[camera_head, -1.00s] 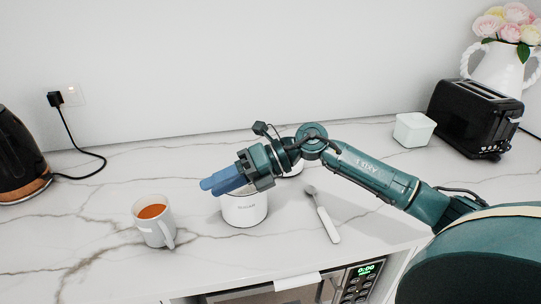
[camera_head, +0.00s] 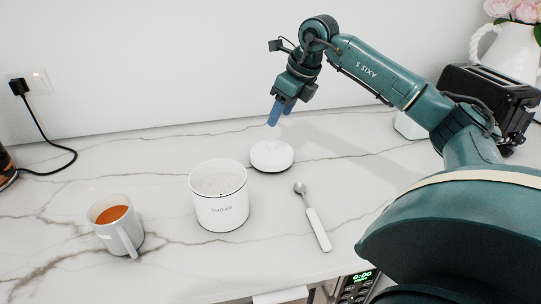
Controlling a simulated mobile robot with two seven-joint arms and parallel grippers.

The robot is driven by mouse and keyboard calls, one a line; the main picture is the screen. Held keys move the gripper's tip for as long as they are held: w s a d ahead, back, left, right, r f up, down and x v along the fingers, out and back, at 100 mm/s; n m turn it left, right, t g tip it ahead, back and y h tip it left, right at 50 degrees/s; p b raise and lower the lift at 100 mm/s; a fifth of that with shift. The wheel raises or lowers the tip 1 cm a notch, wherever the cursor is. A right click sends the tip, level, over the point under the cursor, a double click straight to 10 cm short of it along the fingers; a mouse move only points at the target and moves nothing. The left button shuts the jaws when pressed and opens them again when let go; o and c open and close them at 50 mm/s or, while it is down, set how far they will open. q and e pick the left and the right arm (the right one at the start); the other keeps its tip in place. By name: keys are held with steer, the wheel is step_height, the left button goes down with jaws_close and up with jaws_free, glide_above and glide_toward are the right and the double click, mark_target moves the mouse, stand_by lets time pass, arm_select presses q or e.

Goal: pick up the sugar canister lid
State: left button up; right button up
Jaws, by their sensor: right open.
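The sugar canister lid (camera_head: 272,155) is a round white disc lying flat on the marble counter, behind and right of the canister. The white sugar canister (camera_head: 221,205) stands upright and uncovered, with pale contents showing inside. My right gripper (camera_head: 280,112) is open and empty, with its blue fingers pointing down above the lid. There is a gap between the fingertips and the lid. My left gripper is not in view.
A mug of orange-brown drink (camera_head: 128,240) stands left of the canister. A spoon (camera_head: 317,227) lies to its right. A black toaster (camera_head: 480,90), partly behind my arm, and a white pitcher with flowers (camera_head: 510,55) stand at the right. The back middle counter is clear.

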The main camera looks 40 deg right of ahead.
mark_target(272, 141)
steer(key=x, duration=0.3)
steer(key=f, duration=0.4)
steer(key=shift+w+a+f, duration=0.1)
steer(key=shift+w+a, duration=0.05)
steer(key=shift+w, duration=0.05)
steer(key=shift+w+f, duration=0.3)
steer(key=shift+f, duration=0.35)
steer(key=shift+c, duration=0.3)
jaws_close()
steer(key=shift+r, duration=0.1)
